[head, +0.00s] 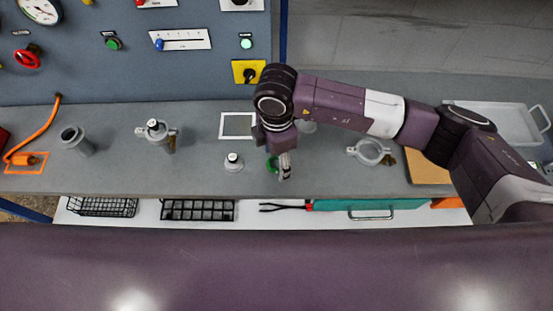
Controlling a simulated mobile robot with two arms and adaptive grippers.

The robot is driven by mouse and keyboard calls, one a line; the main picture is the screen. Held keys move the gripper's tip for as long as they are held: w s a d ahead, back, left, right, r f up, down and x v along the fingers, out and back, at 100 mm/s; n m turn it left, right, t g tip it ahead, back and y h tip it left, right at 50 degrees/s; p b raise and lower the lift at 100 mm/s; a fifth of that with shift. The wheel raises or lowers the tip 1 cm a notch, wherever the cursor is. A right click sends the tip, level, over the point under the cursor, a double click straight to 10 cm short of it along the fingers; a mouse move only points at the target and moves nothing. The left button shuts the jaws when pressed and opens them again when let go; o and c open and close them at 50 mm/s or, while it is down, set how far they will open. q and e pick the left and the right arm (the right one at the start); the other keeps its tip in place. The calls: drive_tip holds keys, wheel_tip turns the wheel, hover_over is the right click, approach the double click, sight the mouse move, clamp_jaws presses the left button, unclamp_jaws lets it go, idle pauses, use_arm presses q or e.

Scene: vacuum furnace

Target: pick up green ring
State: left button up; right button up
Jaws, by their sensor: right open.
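The green ring (271,164) lies on the grey bench top near the middle of the head view. It is partly hidden behind my right gripper (285,175). My right arm reaches in from the right, bends at the wrist and points the gripper down at the ring's right side. The right gripper is open, and I see nothing held in it. I cannot tell whether its fingers touch the ring. My left gripper is not in view.
A small white-based knob (233,162) stands left of the ring. A metal valve fitting (157,135) and a grey cup (77,140) stand further left. A clear clamp-like ring (369,152) is to the right. The control panel (150,70) rises behind.

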drive_tip(key=shift+f, duration=0.1)
drive_tip(key=shift+c, duration=0.5)
drive_tip(key=c, duration=0.8)
drive_tip(key=shift+c, duration=0.2)
